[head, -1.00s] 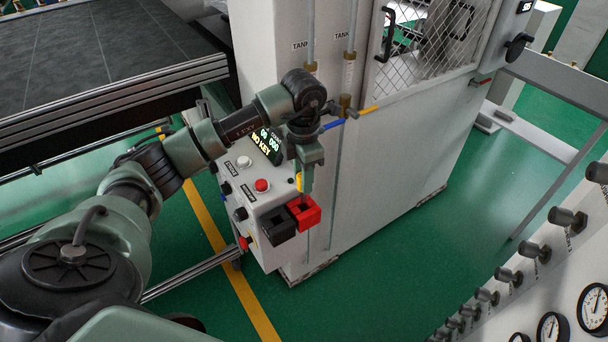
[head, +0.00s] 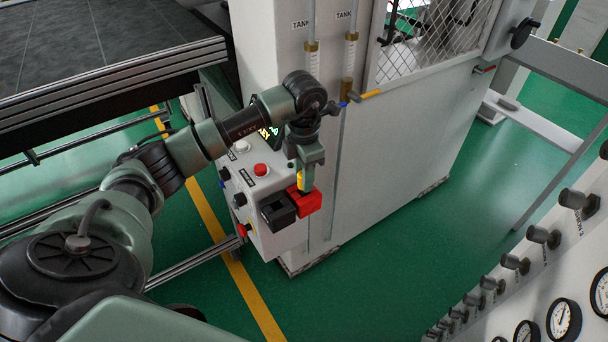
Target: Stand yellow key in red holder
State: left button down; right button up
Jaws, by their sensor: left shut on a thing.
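My left gripper (head: 304,184) points down and is shut on the yellow key (head: 299,181), of which only a small part shows at the gripper's left side. The red holder (head: 308,203) is fixed at the front edge of the control box, beside a black holder (head: 278,211). The gripper's tips overlap the red holder's back part in the head view. The key's lower end is hidden, so I cannot tell whether it is inside the holder or just above it. My right gripper is not in view.
The control box (head: 247,185) carries a red button (head: 261,170), a white button (head: 241,146) and dark knobs. A tall light cabinet (head: 400,150) stands close behind the gripper. A panel of gauges (head: 563,320) is at the lower right. Green floor between is clear.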

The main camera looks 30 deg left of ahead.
pick_arm(q)
jog(key=c, duration=1)
grip_release()
jog(key=shift+r, duration=0.15)
jog(key=shift+w+r, duration=0.1)
jog(key=shift+r, duration=0.2)
notch_tip(320, 180, up, 7)
jog(key=shift+d+b, duration=0.1)
jog(key=shift+b, duration=1.1)
